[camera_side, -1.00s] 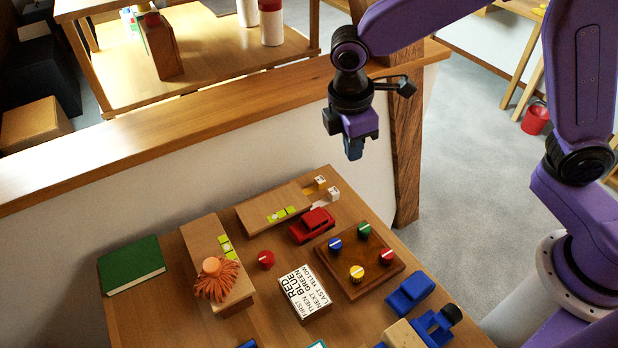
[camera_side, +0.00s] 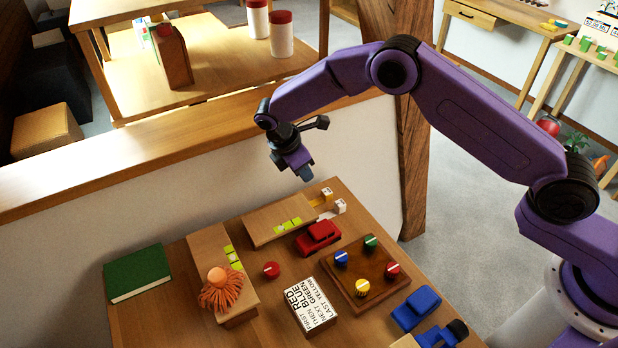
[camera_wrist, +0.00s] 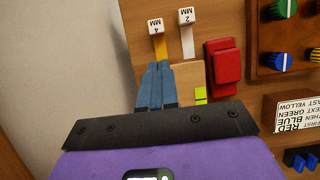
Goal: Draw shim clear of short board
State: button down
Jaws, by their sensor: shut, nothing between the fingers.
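A yellow shim (camera_wrist: 160,47) with a white tag reading 4 MM and a white shim (camera_wrist: 187,46) with a tag reading 2 MM stick out from the far end of a wooden board (camera_side: 275,222). They also show in the side view, the yellow one (camera_side: 326,194) behind the white one (camera_side: 339,206). A second board (camera_side: 210,252) lies to the left; I cannot tell which is the short one. My gripper (camera_side: 307,176) is shut and empty, above the rear board's shim end. In the wrist view its blue fingers (camera_wrist: 155,68) overlap the yellow shim's lower end and hide part of the board.
A green book (camera_side: 137,273) lies left. A low wall rises behind.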

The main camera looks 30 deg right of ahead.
aim_at(329, 191)
jog(key=x, duration=0.8)
jog(key=shift+d+f, duration=0.15)
jog(key=shift+f, duration=0.25)
jog(key=shift+d, duration=1.4)
jog(key=v, duration=1)
jog(key=shift+a, duration=0.45)
jog(key=shift+r, duration=0.1)
jog(key=shift+r, duration=0.1)
